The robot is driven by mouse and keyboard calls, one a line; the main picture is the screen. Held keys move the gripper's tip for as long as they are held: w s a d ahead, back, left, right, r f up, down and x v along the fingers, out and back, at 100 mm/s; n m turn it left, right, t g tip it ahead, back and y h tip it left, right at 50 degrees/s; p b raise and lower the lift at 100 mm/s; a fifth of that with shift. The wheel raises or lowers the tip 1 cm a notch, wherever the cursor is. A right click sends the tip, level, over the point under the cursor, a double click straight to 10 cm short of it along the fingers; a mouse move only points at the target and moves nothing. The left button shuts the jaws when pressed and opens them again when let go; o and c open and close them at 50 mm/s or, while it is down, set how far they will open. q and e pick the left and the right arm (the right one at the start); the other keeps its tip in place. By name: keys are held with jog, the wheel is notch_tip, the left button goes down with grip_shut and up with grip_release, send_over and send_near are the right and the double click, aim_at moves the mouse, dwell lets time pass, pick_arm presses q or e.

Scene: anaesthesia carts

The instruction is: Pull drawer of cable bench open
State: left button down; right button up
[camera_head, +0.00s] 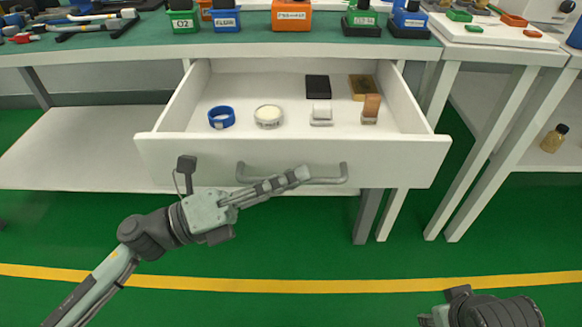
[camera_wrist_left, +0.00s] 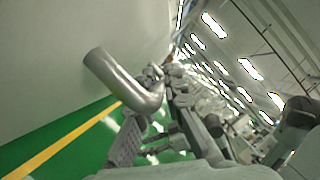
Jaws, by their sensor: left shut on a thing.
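The white drawer (camera_head: 205,158) of the cable bench (camera_head: 110,52) stands pulled out, with its inside showing from above. Its grey bar handle (camera_head: 330,180) is on the front panel. My left gripper (camera_head: 298,177) reaches in from the left and is shut on the handle near its middle. The left wrist view shows the curved end of the handle (camera_wrist_left: 128,82) beside the fingers; the grip itself is partly hidden. My right gripper (camera_head: 436,318) is only partly in view at the bottom edge, away from the drawer, and its fingers are not clear.
In the drawer lie a blue ring (camera_head: 221,117), a round white-topped tin (camera_head: 268,116), a black box (camera_head: 318,86) and other small items. Coloured bins (camera_head: 291,14) line the bench top. A second table (camera_head: 480,52) stands at right. The green floor (camera_head: 300,245) in front is clear.

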pick_arm(q)
jog(key=shift+s, duration=0.25)
jog(key=c, duration=1.9)
grip_release()
jog(key=v, duration=1.2)
jog(key=shift+a, duration=0.1)
